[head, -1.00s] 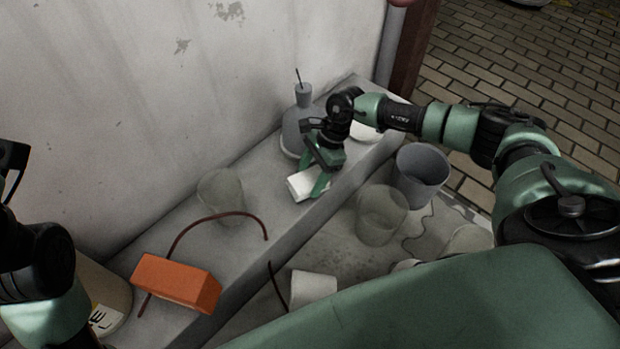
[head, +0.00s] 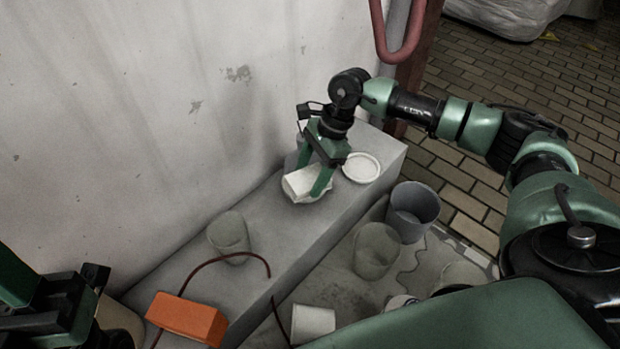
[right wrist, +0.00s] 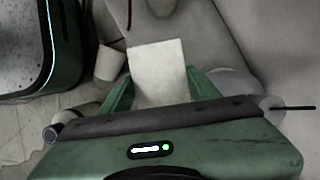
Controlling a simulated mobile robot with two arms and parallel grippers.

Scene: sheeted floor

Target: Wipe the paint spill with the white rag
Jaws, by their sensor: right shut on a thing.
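The white rag (head: 302,181) is a pale, block-like folded pad. My right gripper (head: 308,187) is shut on it, with green fingers at both sides, over the far part of the grey ledge. The rag also shows between the fingers in the right wrist view (right wrist: 158,72). A whitish edge shows beneath the rag; I cannot tell whether it is paint or whether the rag touches the ledge. A wavy-edged patch (head: 408,262) lies on the floor sheet; I cannot tell if it is the spill. My left gripper (head: 75,315) is at lower left, its jaws unclear.
A white round lid (head: 361,168) lies right of the rag on the ledge (head: 270,230). A grey flask is mostly hidden behind my right gripper. A clear cup (head: 229,235), a dark red cable (head: 215,258) and an orange brick (head: 187,319) are nearer. A grey bucket (head: 413,210) stands on the floor.

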